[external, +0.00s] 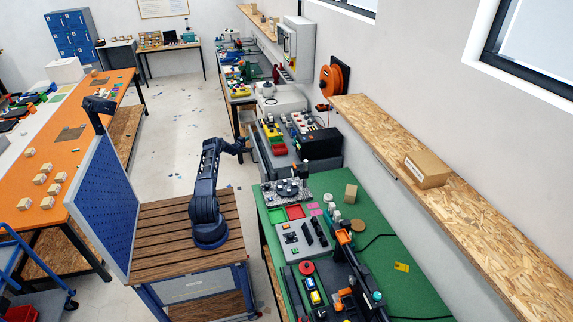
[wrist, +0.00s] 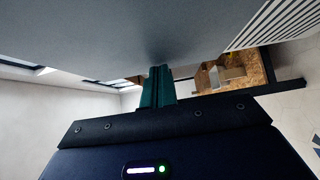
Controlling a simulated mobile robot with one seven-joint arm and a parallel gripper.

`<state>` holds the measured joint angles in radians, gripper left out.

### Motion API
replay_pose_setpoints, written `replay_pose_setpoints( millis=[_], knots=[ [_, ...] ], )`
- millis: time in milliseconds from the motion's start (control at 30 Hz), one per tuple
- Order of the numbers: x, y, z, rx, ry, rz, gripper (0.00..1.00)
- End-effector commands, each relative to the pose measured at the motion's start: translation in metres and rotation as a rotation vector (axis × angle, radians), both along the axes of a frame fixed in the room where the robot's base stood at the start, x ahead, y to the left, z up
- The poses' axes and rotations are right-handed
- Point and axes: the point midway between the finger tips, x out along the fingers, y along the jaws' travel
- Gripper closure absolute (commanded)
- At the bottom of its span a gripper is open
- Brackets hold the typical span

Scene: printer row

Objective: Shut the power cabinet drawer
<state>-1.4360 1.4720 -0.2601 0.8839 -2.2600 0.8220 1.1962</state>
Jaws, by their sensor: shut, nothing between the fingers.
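My gripper (external: 246,139) is at the end of my dark blue arm, reaching right toward the bench row. In the wrist view its two teal fingers (wrist: 157,87) are together with nothing between them. A broad plain grey surface (wrist: 130,30) fills the top of the wrist view, close to the fingers; whether they touch it I cannot tell. A slotted pale panel (wrist: 280,25) is at its right. A grey unit (external: 260,155) stands just right of my gripper in the external view. I cannot make out the power cabinet drawer or how far it is open.
My arm stands on a slatted wooden cart (external: 160,240) with a blue pegboard (external: 105,205) at its left. A green bench (external: 375,220) is at the right, a dark box (external: 321,143) behind it. An orange table (external: 85,165) stands left. Floor (external: 170,140) between is clear apart from small scraps.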

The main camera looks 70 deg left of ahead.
Motion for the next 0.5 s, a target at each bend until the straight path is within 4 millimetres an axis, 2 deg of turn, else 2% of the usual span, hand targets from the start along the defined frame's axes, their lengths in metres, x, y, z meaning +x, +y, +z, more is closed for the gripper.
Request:
replay_pose_setpoints(
  millis=[33, 200, 333, 500],
  knots=[
    [0.019, -0.001, -0.001, -0.001, -0.001, -0.003, 1.0],
    [0.061, -0.001, -0.001, -0.001, -0.001, -0.003, 1.0],
    [0.077, 0.0, 0.0, 0.0, -0.001, -0.001, 1.0],
    [0.084, -0.001, 0.0, -0.001, -0.001, -0.001, 1.0]
  ],
)
